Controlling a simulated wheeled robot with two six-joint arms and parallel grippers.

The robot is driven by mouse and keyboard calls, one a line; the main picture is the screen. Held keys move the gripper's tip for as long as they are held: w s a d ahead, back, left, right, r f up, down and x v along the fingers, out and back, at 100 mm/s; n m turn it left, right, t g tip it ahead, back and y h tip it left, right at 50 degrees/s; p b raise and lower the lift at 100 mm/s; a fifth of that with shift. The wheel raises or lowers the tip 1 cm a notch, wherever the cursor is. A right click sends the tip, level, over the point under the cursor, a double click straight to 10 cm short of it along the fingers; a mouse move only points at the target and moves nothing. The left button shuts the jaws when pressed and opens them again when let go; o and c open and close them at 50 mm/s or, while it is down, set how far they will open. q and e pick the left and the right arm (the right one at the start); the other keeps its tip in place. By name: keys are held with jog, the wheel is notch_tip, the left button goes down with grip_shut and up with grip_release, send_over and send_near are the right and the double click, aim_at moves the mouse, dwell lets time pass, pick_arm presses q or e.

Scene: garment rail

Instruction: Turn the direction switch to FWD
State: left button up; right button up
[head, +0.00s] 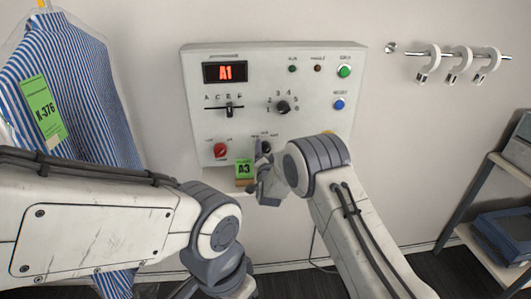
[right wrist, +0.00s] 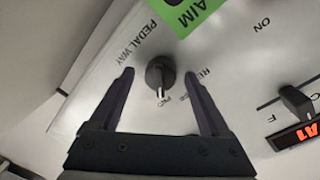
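The direction switch (right wrist: 160,74) is a black knob with a white pointer line on the light control panel (head: 195,75). In the right wrist view its pointer faces a small label that is hard to read; part of a label starting "RE" shows to its right. My right gripper (right wrist: 159,80) is open, with one dark finger on each side of the knob and gaps between. In the head view the knob (head: 266,147) is partly hidden by my right gripper (head: 259,165). My left arm comes in from the left; its fingers lie outside the picture.
The panel also has a red knob (head: 221,150), a slider (head: 229,110), a numbered dial (head: 283,107), a green button (head: 344,71) and a blue button (head: 339,104). A striped shirt (head: 85,85) hangs at left.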

jog(key=s+b, duration=0.3)
jog(key=s, duration=0.7)
jog(key=shift+s+d+r, duration=0.25)
jog(key=shift+d+r, duration=0.05)
